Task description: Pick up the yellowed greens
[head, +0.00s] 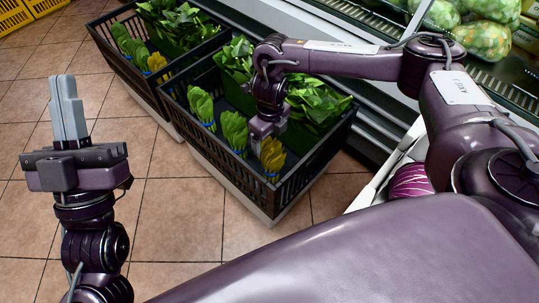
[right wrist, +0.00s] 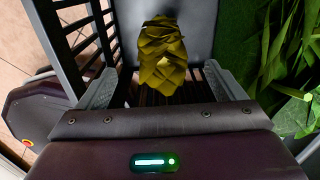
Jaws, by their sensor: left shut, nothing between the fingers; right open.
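The yellowed greens (head: 272,156) are a yellow bunch standing upright at the front right of the nearer black crate (head: 238,180). My right gripper (head: 262,138) is open and points down into this crate, just beside and above the bunch. In the right wrist view the yellowed greens (right wrist: 162,52) show between and beyond the two spread fingers of the right gripper (right wrist: 162,78); I cannot tell whether a finger touches them. My left gripper (head: 67,103) is shut and empty, pointing up over the floor at the left.
Two green bunches (head: 218,118) stand left of the yellowed one, with loose leafy greens (head: 315,100) behind. A second black crate (head: 123,70) holds green bunches and another yellow bunch (head: 156,63). Red cabbage (head: 410,182) lies at right. Tiled floor (head: 180,215) is free at front left.

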